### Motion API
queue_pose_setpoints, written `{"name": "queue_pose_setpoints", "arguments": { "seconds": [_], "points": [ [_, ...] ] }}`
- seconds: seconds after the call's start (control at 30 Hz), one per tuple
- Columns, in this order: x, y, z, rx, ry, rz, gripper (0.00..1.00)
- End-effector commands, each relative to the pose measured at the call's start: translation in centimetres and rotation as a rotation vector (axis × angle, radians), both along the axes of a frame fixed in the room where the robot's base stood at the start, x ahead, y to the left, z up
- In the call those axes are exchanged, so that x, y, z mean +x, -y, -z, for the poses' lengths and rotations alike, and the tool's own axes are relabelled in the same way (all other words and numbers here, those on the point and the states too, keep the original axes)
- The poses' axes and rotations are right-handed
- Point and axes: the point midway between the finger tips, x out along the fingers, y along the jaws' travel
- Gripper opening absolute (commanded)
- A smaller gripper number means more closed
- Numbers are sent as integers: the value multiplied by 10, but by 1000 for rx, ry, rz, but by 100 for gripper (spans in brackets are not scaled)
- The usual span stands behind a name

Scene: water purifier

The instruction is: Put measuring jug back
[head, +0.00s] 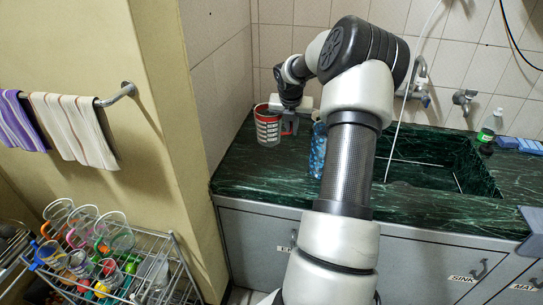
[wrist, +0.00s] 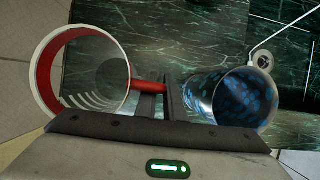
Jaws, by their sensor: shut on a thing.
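The measuring jug (head: 267,126), clear with a red band and white markings, is upright at the back left of the green marble counter. In the wrist view the jug (wrist: 47,72) is at the left, seen from above, and looks empty. My gripper (head: 290,122) is to the right of the jug, shut on its red handle. In the wrist view the fingers (wrist: 160,98) close around the handle. I cannot tell whether the jug's base touches the counter.
A blue patterned tumbler (head: 317,150) stands close to the right of my gripper; it also shows in the wrist view (wrist: 240,98). The sink (head: 440,165) is farther right, with a soap bottle (head: 490,126) beyond. A wire dish rack (head: 150,281) with cups stands lower left.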

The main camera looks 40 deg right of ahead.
Motion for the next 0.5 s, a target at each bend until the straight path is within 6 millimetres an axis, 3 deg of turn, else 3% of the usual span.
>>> {"name": "queue_pose_setpoints", "arguments": {
  "seconds": [0.5],
  "points": [
    [0, -1, 66, 1, -2, 1, 0]
  ]
}}
